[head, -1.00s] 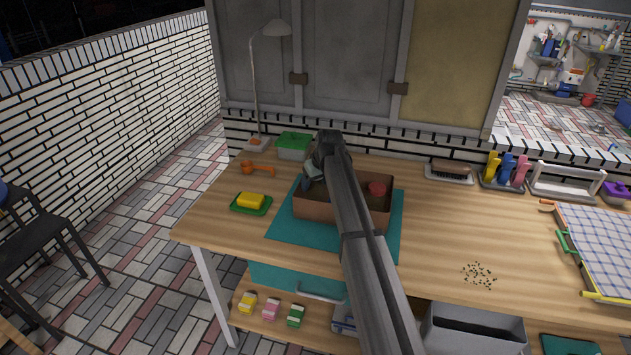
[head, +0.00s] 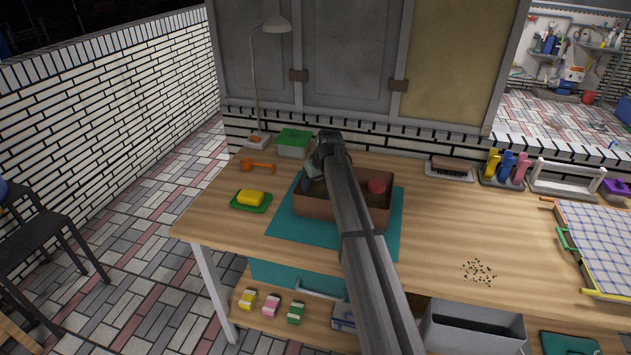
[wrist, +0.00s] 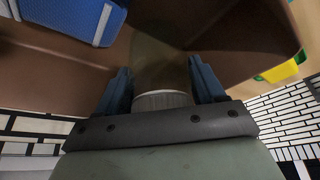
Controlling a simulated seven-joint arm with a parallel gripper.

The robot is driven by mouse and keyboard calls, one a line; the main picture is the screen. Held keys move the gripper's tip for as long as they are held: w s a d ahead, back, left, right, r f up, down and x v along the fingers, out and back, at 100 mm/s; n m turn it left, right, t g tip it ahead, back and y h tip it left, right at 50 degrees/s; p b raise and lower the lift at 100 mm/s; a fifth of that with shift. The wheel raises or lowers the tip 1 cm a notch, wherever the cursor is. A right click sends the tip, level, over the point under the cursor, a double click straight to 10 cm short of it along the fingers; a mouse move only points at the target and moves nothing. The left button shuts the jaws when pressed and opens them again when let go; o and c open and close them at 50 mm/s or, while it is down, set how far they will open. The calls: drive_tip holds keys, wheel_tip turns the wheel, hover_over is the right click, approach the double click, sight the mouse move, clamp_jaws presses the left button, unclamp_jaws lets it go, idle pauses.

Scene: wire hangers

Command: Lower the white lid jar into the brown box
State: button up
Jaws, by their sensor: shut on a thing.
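The brown box (head: 330,212) stands on a teal mat on the wooden table, with its open top up. My gripper (head: 306,184) is at the box's left part, partly hidden behind my arm. In the wrist view my gripper (wrist: 163,88) has its two blue fingers on either side of the white lid jar (wrist: 163,101) and is shut on it. The jar's pale ribbed lid is nearest the palm and its dull brownish body points away, against the brown box inside. The head view does not show the jar clearly. I cannot tell whether its base touches the box floor.
Inside the box are a red round thing (head: 377,187) and a blue block (wrist: 72,18). A yellow sponge on a green dish (head: 251,200), an orange scoop (head: 257,166) and a green-lidded tub (head: 293,143) stand nearby.

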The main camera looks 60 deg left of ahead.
drive_tip(key=shift+f, duration=0.55)
idle(0.4)
drive_tip(key=o, duration=1.2)
drive_tip(key=shift+o, duration=0.2)
drive_tip(key=v, duration=1.3)
drive_tip(key=shift+d+r, duration=0.2)
drive_tip(key=shift+r, duration=0.1)
